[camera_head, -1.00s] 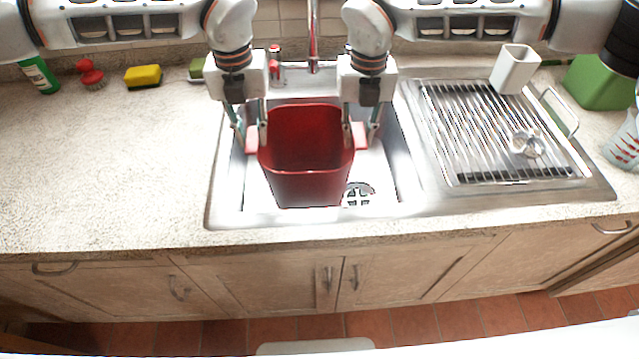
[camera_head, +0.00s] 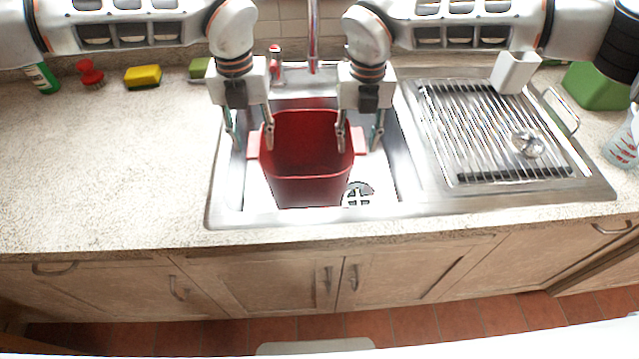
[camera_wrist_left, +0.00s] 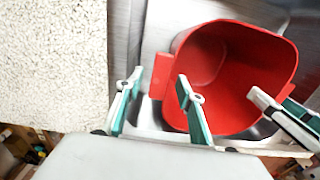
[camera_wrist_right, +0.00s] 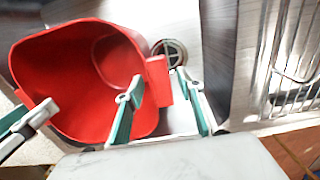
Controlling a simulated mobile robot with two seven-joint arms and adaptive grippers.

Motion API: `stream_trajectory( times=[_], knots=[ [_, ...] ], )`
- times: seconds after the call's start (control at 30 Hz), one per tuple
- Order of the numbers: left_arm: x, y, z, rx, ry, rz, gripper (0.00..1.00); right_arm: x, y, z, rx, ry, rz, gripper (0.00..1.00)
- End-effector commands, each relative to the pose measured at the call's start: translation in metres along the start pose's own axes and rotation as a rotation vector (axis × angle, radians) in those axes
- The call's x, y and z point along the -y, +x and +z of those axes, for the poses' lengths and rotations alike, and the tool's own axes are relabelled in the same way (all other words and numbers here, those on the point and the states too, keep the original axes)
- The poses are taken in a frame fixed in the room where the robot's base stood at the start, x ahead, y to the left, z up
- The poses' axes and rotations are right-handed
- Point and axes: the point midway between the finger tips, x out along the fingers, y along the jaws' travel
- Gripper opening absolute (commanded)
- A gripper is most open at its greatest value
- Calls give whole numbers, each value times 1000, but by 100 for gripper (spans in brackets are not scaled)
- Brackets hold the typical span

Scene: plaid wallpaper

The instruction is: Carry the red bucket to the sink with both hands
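The red bucket (camera_head: 308,180) stands upright and empty inside the steel sink (camera_head: 398,172). It also shows in the left wrist view (camera_wrist_left: 225,75) and the right wrist view (camera_wrist_right: 60,65). My left gripper (camera_head: 249,143) is open around the bucket's left handle tab (camera_head: 253,146), one finger on each side of it. My right gripper (camera_head: 358,145) is open around the right handle tab (camera_head: 359,141), with its fingers apart. In both wrist views the fingers stand clear of the tabs, with gaps showing.
A drying rack (camera_head: 500,135) with a small metal item lies right of the sink. A white holder (camera_head: 515,72) and green container (camera_head: 598,86) stand behind it. A yellow sponge (camera_head: 142,76) and red brush (camera_head: 90,73) are at the back left. The left counter is clear. A faucet (camera_head: 313,40) rises behind.

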Motion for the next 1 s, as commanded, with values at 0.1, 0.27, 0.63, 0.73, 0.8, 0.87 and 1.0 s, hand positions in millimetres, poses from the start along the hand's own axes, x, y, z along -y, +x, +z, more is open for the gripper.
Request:
stream_trajectory(
  times=[0.1, 0.27, 0.63, 0.73, 0.8, 0.87, 1.0],
  knots=[
    [0, -16, 1, 3, -1, -1, 37, 0, 0, 0, 0, 0, 0, 38],
    [0, -48, 2, 6, -1, -1, 37, 0, 0, 0, 0, 0, 0, 38],
    [0, -108, 1, 2, -2, 0, 37, 0, 0, 0, 0, 0, 0, 38],
    [0, -114, 0, 2, 0, 0, 37, 0, -1, 0, 0, 0, 0, 38],
    [0, -116, 0, 1, 0, -1, 37, 0, -4, 0, 1, 0, 1, 38],
    [0, -117, 0, 1, 0, 0, 37, 0, -9, 1, 2, 0, 1, 38],
    [0, -116, 0, 1, 0, -1, 37, 0, -31, 1, 4, 0, 2, 38]
  ],
)
